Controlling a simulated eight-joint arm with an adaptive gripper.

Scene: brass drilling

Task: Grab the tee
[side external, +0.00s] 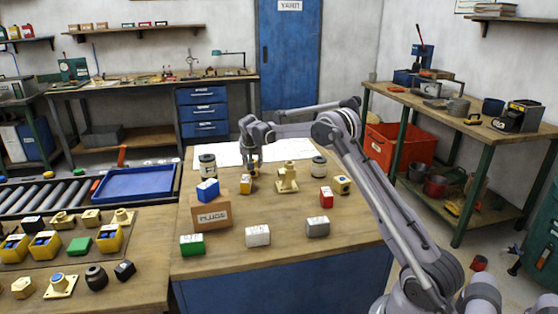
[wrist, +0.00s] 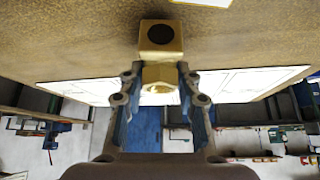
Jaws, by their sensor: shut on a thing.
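My gripper (wrist: 158,82) is shut on a brass fitting, which I take to be the tee (wrist: 160,38). In the wrist view the fitting has a square body with a dark round hole and a hex part between the fingers. In the side view my gripper (side external: 255,165) points down over the far part of the wooden table. The held fitting is too small there to make out clearly. Whether it touches the table I cannot tell.
A brass flanged fitting (side external: 287,178) stands right of my gripper, a yellow block (side external: 246,184) just in front. A cardboard box (side external: 211,212) carries a blue block (side external: 207,190). A blue tray (side external: 137,185) lies left.

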